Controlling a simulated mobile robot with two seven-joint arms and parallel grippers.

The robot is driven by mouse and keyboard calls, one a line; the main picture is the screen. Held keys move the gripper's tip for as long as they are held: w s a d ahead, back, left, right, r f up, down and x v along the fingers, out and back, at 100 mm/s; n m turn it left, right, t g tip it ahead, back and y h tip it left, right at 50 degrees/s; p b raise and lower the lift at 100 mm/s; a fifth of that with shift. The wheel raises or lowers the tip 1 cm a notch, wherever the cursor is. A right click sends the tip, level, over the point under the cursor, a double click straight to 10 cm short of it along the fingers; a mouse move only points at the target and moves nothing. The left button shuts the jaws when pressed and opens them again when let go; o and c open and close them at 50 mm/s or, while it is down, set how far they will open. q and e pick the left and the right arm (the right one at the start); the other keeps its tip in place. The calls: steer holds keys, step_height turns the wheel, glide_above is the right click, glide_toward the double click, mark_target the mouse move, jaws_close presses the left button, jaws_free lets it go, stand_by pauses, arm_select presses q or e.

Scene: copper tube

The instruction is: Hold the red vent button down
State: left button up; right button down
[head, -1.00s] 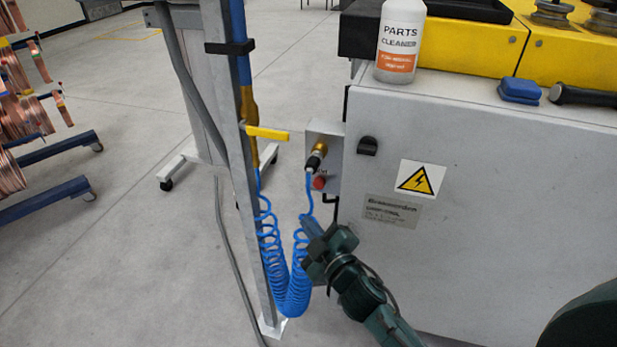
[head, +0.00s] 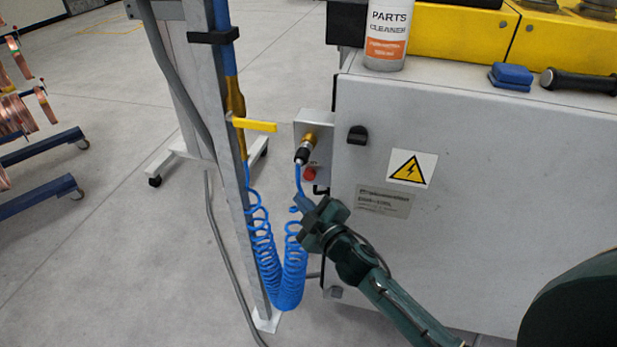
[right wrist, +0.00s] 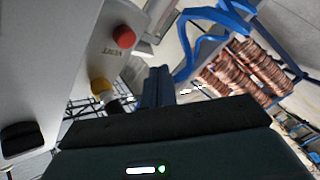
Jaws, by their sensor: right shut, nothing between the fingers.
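The red vent button (head: 309,174) sits on a small grey box (head: 318,126) fixed to the left side of the machine cabinet. In the right wrist view the round red button (right wrist: 124,37) is at the upper left, above a "VENT" label. My right gripper (head: 302,203) is just below the button in the head view, apart from it. A brass and black coupling (head: 305,150) with the blue hose is above the button. My left gripper is not in view.
A coiled blue hose (head: 287,270) hangs beside my right gripper, close to it. A grey post (head: 236,190) with a yellow lever (head: 254,125) stands to the left. The cabinet (head: 460,190) is on the right, with a cleaner bottle (head: 386,35) on top.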

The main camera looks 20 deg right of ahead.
mark_target(304, 177)
steer(key=shift+w+d, duration=0.6)
steer(key=shift+w, duration=0.25)
steer(key=shift+w+d, duration=0.55)
steer(key=shift+w, duration=0.3)
stand_by(0.8)
steer(key=shift+w+d, duration=0.25)
steer(key=shift+w, duration=0.1)
steer(key=shift+w+d, duration=0.4)
steer(key=shift+w, duration=0.05)
stand_by(2.7)
stand_by(1.0)
steer(key=shift+s+a, duration=0.6)
steer(key=shift+s, duration=0.2)
